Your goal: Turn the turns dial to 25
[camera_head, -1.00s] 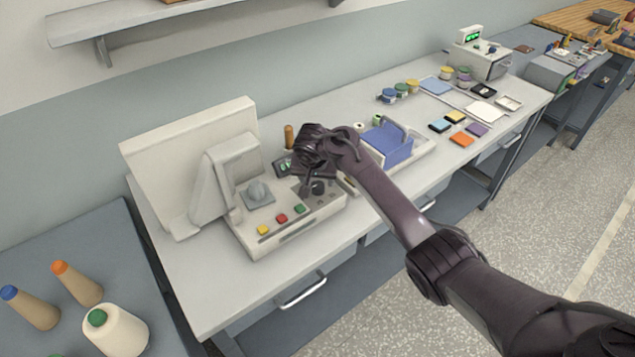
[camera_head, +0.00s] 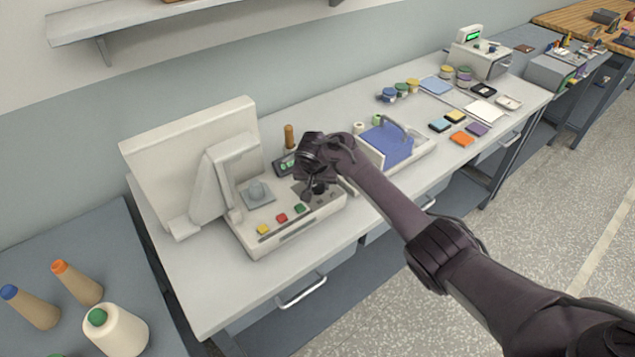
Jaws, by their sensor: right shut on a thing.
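The winding machine (camera_head: 262,240) stands on the white bench, with yellow, red and green buttons along its front. The dark turns dial (camera_head: 320,188) is on the right part of its top, partly hidden under my right gripper. My right gripper (camera_head: 317,182) comes down from above and is shut on the dial. A small display (camera_head: 287,167) with green digits sits behind the dial, partly covered by the gripper; its number is too small to read. My left gripper is not in view.
Jars and coloured pads lie farther right. Thread cones (camera_head: 118,330) stand on the lower left table. The bench front (camera_head: 225,290) is clear.

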